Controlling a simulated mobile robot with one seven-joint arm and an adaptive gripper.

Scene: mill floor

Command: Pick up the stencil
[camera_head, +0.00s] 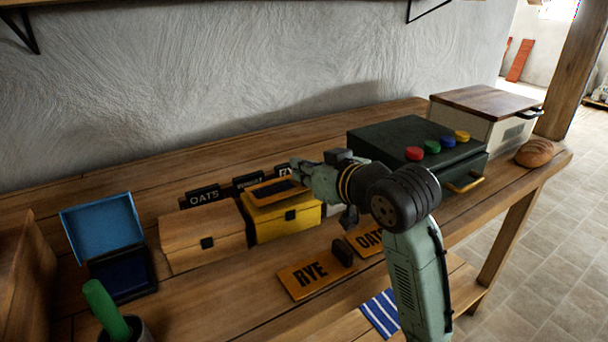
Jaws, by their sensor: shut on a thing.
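My gripper (298,172) is at the back of the bench, above the yellow box (285,222), and is shut on an orange stencil plate (262,193). The plate lies roughly flat at the top of the yellow box; I cannot tell whether it touches the lid. Its dark lettering is not readable, and its right end is partly hidden by the gripper. An orange stencil marked RYE (310,276) lies on the bench in front, with a dark knob at its right. Another marked OATS (367,240) lies beside it, partly hidden by my arm.
A wooden box (200,238) stands left of the yellow one, with dark name signs behind. An open blue-lidded case (103,228) and a cup with a green stick (105,308) are left. A dark green box with coloured buttons (405,140) and bread (538,152) are right.

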